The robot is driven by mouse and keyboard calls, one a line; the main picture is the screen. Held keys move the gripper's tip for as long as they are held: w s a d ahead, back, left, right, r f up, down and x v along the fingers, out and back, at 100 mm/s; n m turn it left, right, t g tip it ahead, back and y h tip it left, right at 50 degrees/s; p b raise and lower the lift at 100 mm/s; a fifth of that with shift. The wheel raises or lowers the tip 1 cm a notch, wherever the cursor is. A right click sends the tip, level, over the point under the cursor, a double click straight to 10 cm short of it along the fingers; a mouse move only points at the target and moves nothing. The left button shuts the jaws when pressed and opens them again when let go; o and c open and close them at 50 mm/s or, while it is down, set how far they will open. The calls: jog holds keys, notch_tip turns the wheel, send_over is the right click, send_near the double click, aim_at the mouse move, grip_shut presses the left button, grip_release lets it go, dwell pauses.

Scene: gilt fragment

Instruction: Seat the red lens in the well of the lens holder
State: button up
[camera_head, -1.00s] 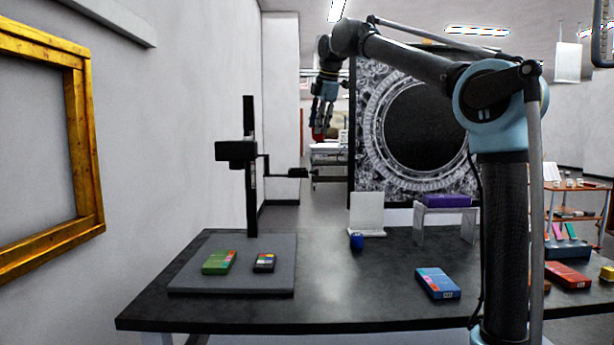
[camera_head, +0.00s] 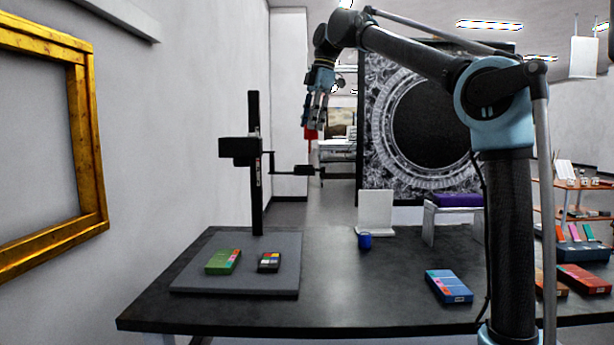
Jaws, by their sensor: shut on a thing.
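My gripper (camera_head: 313,120) hangs from the arm with its fingers pointing down, left of the dark round panel. It is shut on a small red piece (camera_head: 311,133), which seems to be the red lens; its lower edge shows below the fingertips. A black column stand (camera_head: 254,195) rises from the grey base. Its thin side arm ends in a small dark piece (camera_head: 304,170), which seems to be the lens holder. In the picture the red piece is just above this end, with a gap. Their difference in depth and the well cannot be made out.
The black table (camera_head: 350,300) also bears a blue cup (camera_head: 365,241), a white panel (camera_head: 375,212) and a blue box (camera_head: 448,286). A gold frame (camera_head: 88,150) hangs left.

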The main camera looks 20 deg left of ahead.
aim_at(307, 136)
jog(key=shift+g+h, duration=0.3)
jog(key=shift+g, duration=0.5)
jog(key=s+f, duration=0.4)
jog(key=shift+s+a+f, duration=0.25)
jog(key=shift+s+f, duration=0.05)
jog(key=shift+f, duration=2.45)
jog(key=o, duration=1.2)
jog(key=shift+f, duration=0.1)
jog(key=shift+c, duration=0.2)
jog(key=v, duration=1.2)
